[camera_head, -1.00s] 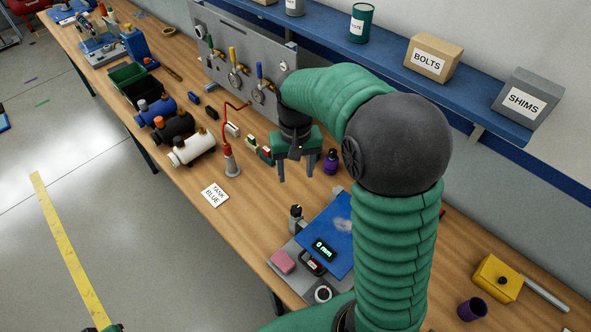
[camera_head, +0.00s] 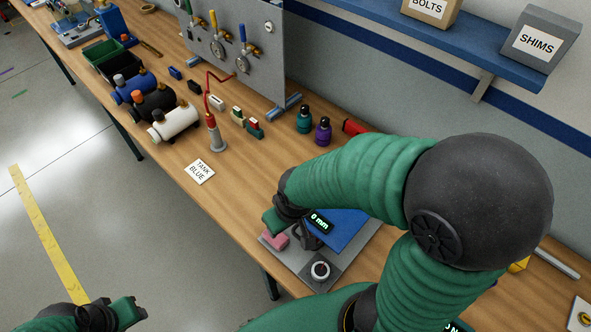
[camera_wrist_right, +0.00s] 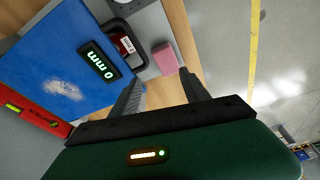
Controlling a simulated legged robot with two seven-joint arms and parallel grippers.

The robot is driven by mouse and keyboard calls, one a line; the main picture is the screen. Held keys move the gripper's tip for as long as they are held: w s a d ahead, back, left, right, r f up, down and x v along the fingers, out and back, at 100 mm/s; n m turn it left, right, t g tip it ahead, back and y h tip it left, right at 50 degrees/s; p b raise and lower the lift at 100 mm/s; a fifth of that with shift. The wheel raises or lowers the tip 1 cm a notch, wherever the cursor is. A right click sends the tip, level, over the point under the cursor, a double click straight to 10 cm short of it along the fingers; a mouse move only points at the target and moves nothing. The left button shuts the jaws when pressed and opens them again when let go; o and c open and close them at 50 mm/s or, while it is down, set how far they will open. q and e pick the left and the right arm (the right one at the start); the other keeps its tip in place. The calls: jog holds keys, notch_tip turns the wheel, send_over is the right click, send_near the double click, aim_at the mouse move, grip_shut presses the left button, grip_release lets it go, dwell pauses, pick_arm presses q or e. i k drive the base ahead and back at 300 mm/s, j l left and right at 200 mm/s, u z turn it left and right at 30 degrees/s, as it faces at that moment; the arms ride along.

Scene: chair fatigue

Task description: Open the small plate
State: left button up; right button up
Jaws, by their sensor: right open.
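A blue plate (camera_head: 345,228) with a pale worn patch lies on a grey base (camera_head: 345,268) near the table's front edge. It also shows in the right wrist view (camera_wrist_right: 50,60), beside a display (camera_wrist_right: 98,62) reading "0 mm". A dark frame with a small white label (camera_wrist_right: 127,45) sits next to the display. A pink block (camera_wrist_right: 165,57) lies beside it. My right gripper (camera_wrist_right: 162,88) is open and empty above the base, near the pink block. It partly hides the base in the head view. My left gripper (camera_head: 120,312) is low at the left, off the table; its jaws are unclear.
A round knob (camera_head: 320,270) sits on the base's front corner. A "TANK BLUE" card (camera_head: 200,171), a red-hosed tool (camera_head: 215,133), several small tanks (camera_head: 175,123) and two bottles, teal (camera_head: 304,119) and purple (camera_head: 323,131), stand further back. Bare wood lies around the card.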

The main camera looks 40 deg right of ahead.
aim_at(334, 211)
jog(key=z, duration=1.25)
jog(key=k+j+z, duration=0.1)
jog(key=j+z, duration=0.15)
jog(key=j, duration=0.15)
jog(key=k+j+z, duration=0.25)
jog(key=j, duration=0.15)
jog(key=j+z, duration=0.25)
jog(key=j, duration=0.15)
jog(key=k, duration=0.05)
